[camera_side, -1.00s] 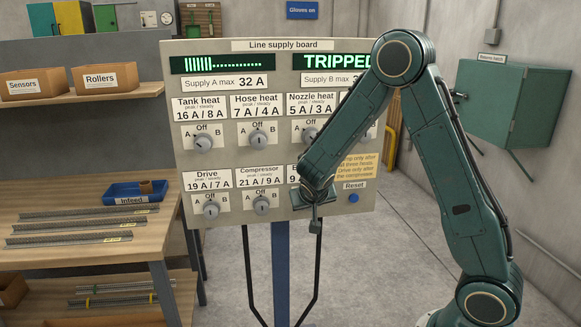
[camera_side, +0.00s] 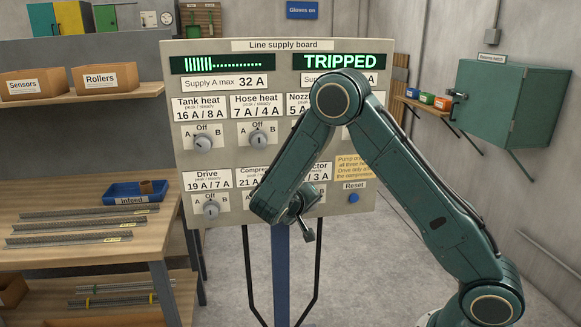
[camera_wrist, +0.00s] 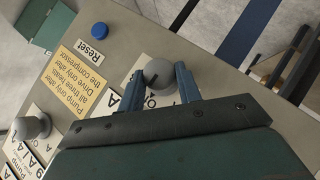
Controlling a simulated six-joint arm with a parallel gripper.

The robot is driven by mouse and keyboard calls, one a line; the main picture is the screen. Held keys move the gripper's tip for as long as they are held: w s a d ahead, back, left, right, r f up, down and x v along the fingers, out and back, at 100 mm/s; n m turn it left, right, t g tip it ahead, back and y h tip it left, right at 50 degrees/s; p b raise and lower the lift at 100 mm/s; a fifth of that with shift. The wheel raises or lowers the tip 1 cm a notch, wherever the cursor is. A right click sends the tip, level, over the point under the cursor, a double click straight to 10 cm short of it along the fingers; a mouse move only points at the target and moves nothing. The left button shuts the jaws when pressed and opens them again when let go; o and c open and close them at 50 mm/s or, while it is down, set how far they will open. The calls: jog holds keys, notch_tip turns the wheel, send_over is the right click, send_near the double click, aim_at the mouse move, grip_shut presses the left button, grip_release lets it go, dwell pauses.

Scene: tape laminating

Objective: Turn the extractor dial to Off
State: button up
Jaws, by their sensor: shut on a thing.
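The extractor dial (camera_wrist: 161,76) is a round grey knob in the wrist view, on the lower right of the line supply board (camera_side: 350,222). My gripper (camera_wrist: 161,74) has one blue finger on each side of the knob and is shut on it. A dark pointer mark shows on the knob's face; I cannot tell its exact setting. The letter A and part of Off show beside it, partly covered by the fingers. In the side view my gripper (camera_side: 300,205) is at the board's lower edge, and my arm hides this dial.
The blue Reset button (camera_side: 353,198) is just right of my gripper, under a yellow note (camera_side: 355,169). The supply B display (camera_side: 340,61) reads TRIPPED. The drive dial (camera_side: 211,208) and tank heat dial (camera_side: 203,143) show at left. My arm covers the compressor dial.

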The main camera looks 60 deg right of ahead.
dwell(0.3)
jog(key=o, duration=1)
jog(key=v, duration=1.3)
jog(key=shift+a+r, duration=0.2)
jog(key=shift+a, duration=0.15)
jog(key=shift+r, duration=0.1)
jog(key=s+a+r+n+t+y, duration=0.1)
jog(key=s+a+r+y, duration=0.1)
jog(key=s, duration=0.5)
jog(key=s+a+r+n+t+y, duration=0.1)
jog(key=s+r+n+y, duration=0.1)
jog(key=s+r+y, duration=0.2)
jog(key=s+a+r+n+t+y, duration=0.1)
jog(key=s+y, duration=0.5)
jog(key=s, duration=0.6)
notch_tip(320, 180, up, 3)
jog(key=shift+s+a+f+n+t, duration=0.1)
jog(key=shift+s+a+n+t, duration=0.2)
jog(key=shift+a+n, duration=0.5)
